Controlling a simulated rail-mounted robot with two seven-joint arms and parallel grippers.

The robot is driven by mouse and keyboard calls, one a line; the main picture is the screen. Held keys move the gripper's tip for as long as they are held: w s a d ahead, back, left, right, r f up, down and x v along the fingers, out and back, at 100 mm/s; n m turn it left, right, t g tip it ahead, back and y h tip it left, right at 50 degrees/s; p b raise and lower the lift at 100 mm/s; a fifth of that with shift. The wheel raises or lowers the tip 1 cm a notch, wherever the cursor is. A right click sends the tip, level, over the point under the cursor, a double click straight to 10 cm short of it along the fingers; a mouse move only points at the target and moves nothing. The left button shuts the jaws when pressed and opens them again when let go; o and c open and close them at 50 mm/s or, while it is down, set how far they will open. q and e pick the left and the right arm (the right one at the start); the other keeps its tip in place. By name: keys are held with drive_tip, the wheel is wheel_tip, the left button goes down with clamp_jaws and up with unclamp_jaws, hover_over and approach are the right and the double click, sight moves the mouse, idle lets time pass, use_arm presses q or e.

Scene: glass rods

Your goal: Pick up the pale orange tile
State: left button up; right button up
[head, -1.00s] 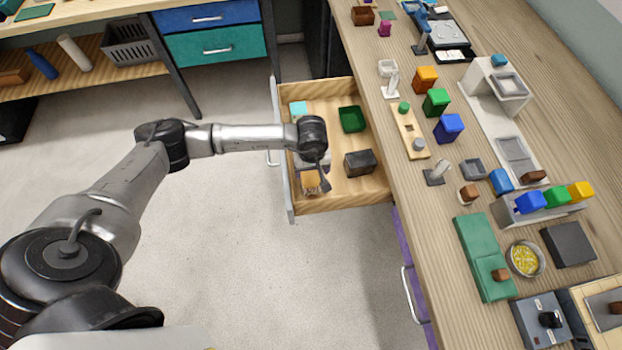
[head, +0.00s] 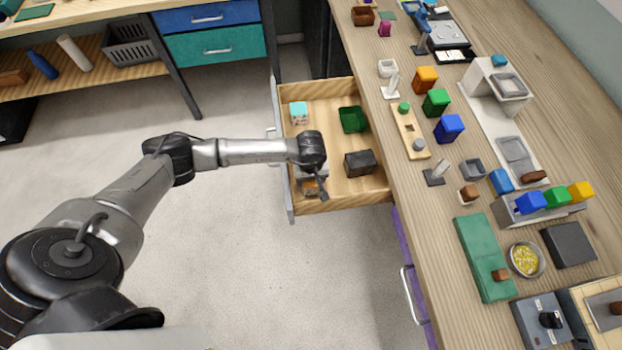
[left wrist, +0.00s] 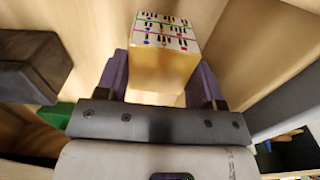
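The pale orange tile shows in the left wrist view (left wrist: 160,70) as a thick block with a patterned face of dark bars and coloured lines. In the head view the tile (head: 311,187) sits at the near left corner of the open drawer, partly hidden by my left gripper (head: 321,188). In the left wrist view my left gripper's purple fingers (left wrist: 158,82) stand on both sides of the tile, very close to its sides. I cannot tell whether they press on it. My right gripper is not in view.
The open drawer (head: 334,205) also holds a cyan-topped tile (head: 298,112), a green box (head: 352,119) and a dark block (head: 360,162). The workbench (head: 400,185) with many objects is at its right. Open floor lies left of the drawer.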

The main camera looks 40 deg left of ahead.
use_arm(q)
drive_tip(key=c, duration=0.4)
drive_tip(key=shift+c, duration=0.4)
drive_tip(key=shift+r, duration=0.2)
